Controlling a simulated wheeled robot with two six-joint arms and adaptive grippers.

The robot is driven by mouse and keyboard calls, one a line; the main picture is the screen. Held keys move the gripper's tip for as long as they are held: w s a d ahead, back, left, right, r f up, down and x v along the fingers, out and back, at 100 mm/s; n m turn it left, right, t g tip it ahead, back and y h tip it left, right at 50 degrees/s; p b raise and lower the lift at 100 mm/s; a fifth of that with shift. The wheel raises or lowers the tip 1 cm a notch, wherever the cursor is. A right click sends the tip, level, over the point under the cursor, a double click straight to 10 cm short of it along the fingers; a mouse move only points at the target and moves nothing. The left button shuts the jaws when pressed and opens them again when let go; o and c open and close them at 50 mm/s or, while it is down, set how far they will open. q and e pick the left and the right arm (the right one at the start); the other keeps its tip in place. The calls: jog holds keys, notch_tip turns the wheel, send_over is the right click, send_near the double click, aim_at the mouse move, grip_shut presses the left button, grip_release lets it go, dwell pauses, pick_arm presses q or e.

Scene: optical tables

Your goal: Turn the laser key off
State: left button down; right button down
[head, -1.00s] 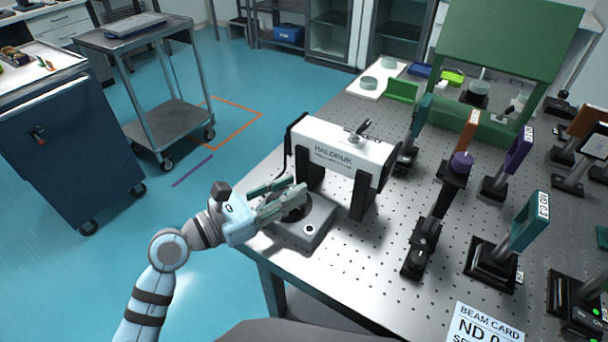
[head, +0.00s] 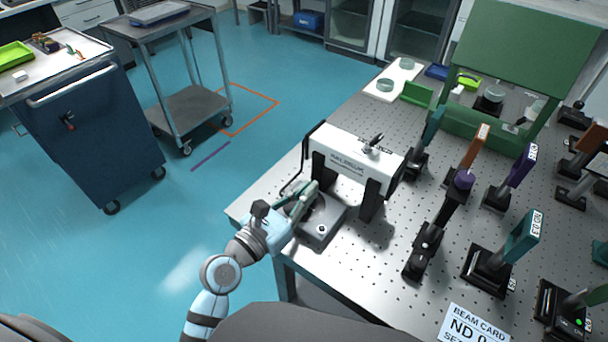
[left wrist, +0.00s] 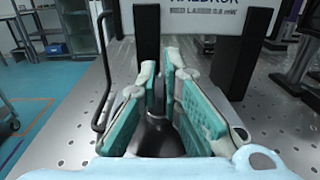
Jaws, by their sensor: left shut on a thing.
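The white laser (head: 350,152) stands on black posts at the table's left part. A grey control box (head: 328,232) lies in front of it, with a small round button on top. My left gripper (head: 307,204) reaches over the box from the front left. In the left wrist view my left gripper (left wrist: 167,88) has its teal fingers close together, shut on the key, which they mostly hide. A dark round key switch base (left wrist: 155,138) shows below and between the fingers. The key's angle cannot be made out. My right gripper is not in view.
A black cable (left wrist: 103,75) loops beside the laser's left post. A beam card (head: 472,325) lies near the front. A grey cart (head: 195,105) stands left on the floor.

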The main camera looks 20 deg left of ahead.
pick_arm(q)
jog(key=shift+r+n+y, duration=0.2)
jog(key=shift+n+y, duration=0.2)
jog(key=shift+y, duration=0.2)
jog(key=shift+f, duration=0.2)
jog(key=c, duration=1.8)
grip_release()
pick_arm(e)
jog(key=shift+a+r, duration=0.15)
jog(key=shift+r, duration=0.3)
pick_arm(q)
jog(key=shift+o, duration=0.2)
jog(key=shift+s, duration=0.1)
jog(key=v, duration=1.1)
jog(key=shift+s+a+f, duration=0.15)
jog(key=shift+s+f, duration=0.05)
jog(key=shift+s, duration=0.2)
